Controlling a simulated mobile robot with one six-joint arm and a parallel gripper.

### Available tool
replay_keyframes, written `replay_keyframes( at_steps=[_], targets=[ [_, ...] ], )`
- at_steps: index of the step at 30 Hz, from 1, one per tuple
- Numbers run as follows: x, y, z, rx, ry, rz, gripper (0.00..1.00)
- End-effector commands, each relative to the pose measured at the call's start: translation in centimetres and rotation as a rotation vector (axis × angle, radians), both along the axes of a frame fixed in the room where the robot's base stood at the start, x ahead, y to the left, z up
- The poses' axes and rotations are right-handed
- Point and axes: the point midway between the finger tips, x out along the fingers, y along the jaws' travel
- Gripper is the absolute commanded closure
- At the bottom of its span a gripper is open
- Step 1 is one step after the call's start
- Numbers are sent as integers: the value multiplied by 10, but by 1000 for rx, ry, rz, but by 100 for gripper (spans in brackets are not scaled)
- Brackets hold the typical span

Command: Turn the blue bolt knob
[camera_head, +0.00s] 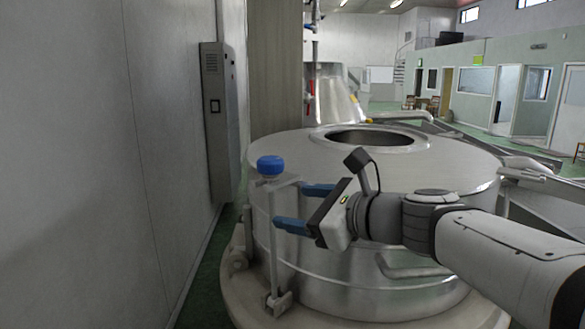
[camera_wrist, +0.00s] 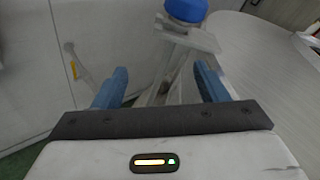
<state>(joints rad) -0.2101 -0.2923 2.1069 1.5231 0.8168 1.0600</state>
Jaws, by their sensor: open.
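The blue bolt knob (camera_head: 270,166) sits on top of a metal bracket (camera_head: 276,182) at the left rim of a round steel tank (camera_head: 345,255). In the wrist view the blue knob (camera_wrist: 186,10) is at the top edge, partly cut off, beyond the fingertips. My gripper (camera_head: 297,208) is open, its two blue fingers pointing left toward the bolt's upright rod, just below and to the right of the knob. In the wrist view my gripper (camera_wrist: 162,82) has the bracket and rod between and beyond its fingers. Nothing is held.
A grey wall box (camera_head: 219,120) is fixed to the wall left of the tank. The tank's top has a round opening (camera_head: 368,137). A metal handle (camera_head: 408,268) projects from the tank's side below my arm. A narrow strip of green floor lies between wall and tank.

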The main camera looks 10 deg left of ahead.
Motion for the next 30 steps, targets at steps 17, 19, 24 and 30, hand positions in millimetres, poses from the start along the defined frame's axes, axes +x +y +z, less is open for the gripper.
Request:
replay_keyframes(
  at_steps=[17, 19, 24, 30],
  targets=[
    [42, 50, 51, 356, 214, -57, 34],
    [48, 60, 51, 355, 213, -58, 34],
    [59, 78, 51, 355, 211, -58, 34],
    [63, 85, 49, 354, 209, -59, 34]
  ],
)
